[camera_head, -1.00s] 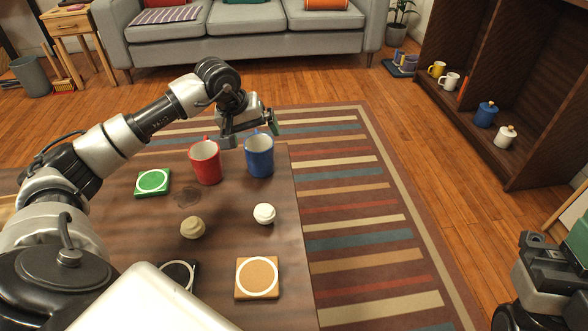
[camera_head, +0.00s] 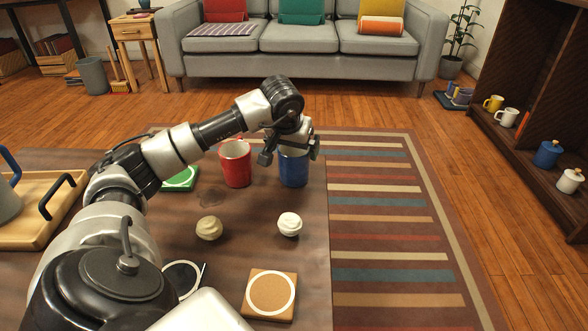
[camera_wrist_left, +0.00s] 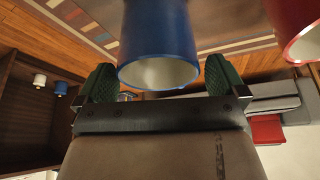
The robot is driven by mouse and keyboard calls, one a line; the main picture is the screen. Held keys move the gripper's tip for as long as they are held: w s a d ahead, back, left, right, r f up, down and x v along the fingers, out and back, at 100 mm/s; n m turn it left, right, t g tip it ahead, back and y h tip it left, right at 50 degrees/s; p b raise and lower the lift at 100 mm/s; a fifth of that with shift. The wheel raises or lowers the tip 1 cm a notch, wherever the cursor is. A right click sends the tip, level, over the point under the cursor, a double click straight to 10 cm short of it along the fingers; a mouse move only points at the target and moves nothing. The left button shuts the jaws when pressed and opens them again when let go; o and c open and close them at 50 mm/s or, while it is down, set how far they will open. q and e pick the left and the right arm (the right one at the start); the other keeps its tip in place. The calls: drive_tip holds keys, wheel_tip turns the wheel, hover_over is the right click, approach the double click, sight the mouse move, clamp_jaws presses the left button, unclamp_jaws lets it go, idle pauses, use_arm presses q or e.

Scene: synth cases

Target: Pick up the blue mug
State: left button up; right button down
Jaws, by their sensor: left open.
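The blue mug (camera_head: 293,172) stands upright on the dark table, near its right edge. My left gripper (camera_head: 290,150) is at the mug's rim in the head view and covers its upper part. In the left wrist view the blue mug (camera_wrist_left: 158,40) shows large, with its pale inside visible. The open fingers of my left gripper (camera_wrist_left: 160,66) are on either side of it, with little room. I cannot tell whether they touch it. The mug's handle is not seen. My right gripper is not in view.
A red mug (camera_head: 235,163) stands close left of the blue one. A white lidded-looking knob (camera_head: 289,224), a tan one (camera_head: 209,228) and an orange coaster (camera_head: 269,294) lie nearer. A green coaster (camera_head: 181,179) and a wooden tray (camera_head: 38,238) are left.

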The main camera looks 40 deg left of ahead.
sight(295, 154)
use_arm(q)
drive_tip(key=b+x, duration=0.1)
drive_tip(key=x, duration=0.2)
drive_tip(key=shift+d+f+b, duration=0.1)
drive_tip(key=shift+f+b, duration=0.05)
drive_tip(key=shift+b, duration=0.15)
drive_tip(key=c, duration=0.8)
drive_tip(key=shift+c, duration=0.6)
